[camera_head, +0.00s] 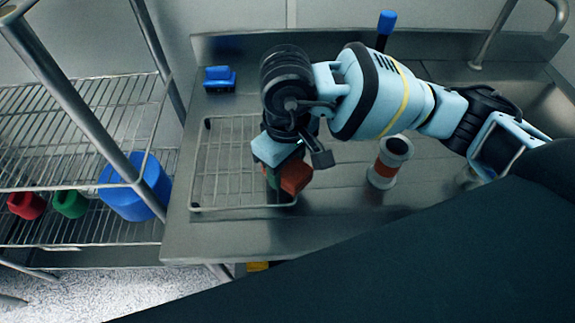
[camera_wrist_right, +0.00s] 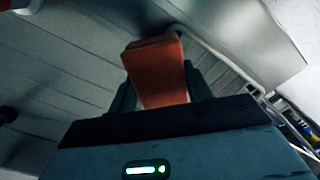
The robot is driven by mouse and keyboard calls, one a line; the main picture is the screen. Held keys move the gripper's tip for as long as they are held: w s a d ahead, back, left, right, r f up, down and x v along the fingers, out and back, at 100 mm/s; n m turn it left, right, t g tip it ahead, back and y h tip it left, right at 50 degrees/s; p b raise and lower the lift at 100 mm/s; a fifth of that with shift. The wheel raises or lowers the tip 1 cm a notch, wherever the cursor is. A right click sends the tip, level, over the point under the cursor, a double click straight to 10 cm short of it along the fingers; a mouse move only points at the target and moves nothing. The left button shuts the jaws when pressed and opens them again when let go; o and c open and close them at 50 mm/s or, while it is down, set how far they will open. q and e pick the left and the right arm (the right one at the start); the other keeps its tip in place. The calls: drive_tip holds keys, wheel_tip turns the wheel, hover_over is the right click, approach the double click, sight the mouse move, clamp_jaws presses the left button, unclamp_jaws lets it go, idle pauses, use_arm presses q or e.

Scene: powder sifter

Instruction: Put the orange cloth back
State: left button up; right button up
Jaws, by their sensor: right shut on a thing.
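The orange cloth (camera_head: 297,177) looks like a folded block at the right end of the wire rack on the steel counter. My right gripper (camera_head: 277,172) is shut on it. In the right wrist view the orange cloth (camera_wrist_right: 158,72) stands up between the two dark fingers of the right gripper (camera_wrist_right: 158,98). I cannot tell whether the cloth touches the rack or is held just above it. My left gripper is not in view.
The wire rack (camera_head: 225,207) is otherwise empty. A blue object (camera_head: 220,78) sits behind it, and a sifter-like cylinder (camera_head: 391,160) with an orange band stands to the right. Wire shelving (camera_head: 110,188) with a blue container (camera_head: 135,188) stands at left.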

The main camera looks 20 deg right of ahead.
drive_tip(key=shift+f, duration=0.45)
drive_tip(key=shift+f, duration=0.15)
drive_tip(key=o, duration=0.9)
wheel_tip(320, 180, up, 12)
drive_tip(key=shift+r+b, duration=0.2)
drive_tip(key=shift+b, duration=0.25)
